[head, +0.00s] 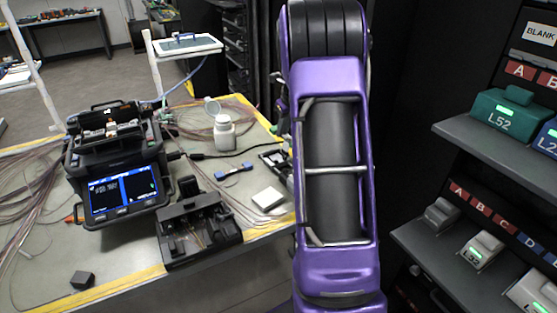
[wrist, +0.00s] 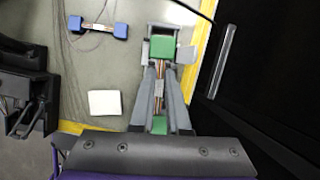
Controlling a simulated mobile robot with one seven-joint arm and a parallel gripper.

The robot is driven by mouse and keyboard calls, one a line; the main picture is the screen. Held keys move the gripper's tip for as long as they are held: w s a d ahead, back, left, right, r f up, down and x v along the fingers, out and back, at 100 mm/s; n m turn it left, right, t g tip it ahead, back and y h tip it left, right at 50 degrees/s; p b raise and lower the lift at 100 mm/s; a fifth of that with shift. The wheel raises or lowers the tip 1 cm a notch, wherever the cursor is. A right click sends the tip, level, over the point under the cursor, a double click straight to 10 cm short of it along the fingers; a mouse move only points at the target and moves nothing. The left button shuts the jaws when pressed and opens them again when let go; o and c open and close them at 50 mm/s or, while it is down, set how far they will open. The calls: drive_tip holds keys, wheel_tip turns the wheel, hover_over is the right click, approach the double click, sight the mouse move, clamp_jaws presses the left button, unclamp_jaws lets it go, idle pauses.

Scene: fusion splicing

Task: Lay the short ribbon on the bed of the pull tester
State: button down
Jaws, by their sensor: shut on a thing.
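In the wrist view my gripper (wrist: 160,72) is shut on the short ribbon (wrist: 159,88), a thin multicoloured strip with a green block at each end. The far green block (wrist: 163,47) lies beyond my fingertips, and the near one is between the finger bases. The grey pull tester (wrist: 158,29) is under and around the far block; I cannot tell whether the ribbon touches its bed. In the head view the pull tester (head: 271,158) shows partly at the left of my purple arm, which hides my gripper and the ribbon.
A blue-ended ribbon piece (head: 234,169) and a white pad (head: 268,198) lie on the table left of the tester. A black tray (head: 200,232), a splicer (head: 115,165) and a white bottle (head: 224,132) stand further left. Shelves (head: 470,140) with labelled boxes are at the right.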

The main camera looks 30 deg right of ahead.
drive_tip(key=shift+w+d+f+m, duration=0.1)
drive_tip(key=shift+w+d+m, duration=0.1)
drive_tip(key=shift+m, duration=0.1)
wheel_tip(320, 180, down, 10)
drive_tip(key=shift+s+r+b, duration=0.1)
drive_tip(key=shift+r+b, duration=0.1)
drive_tip(key=shift+b, duration=0.7)
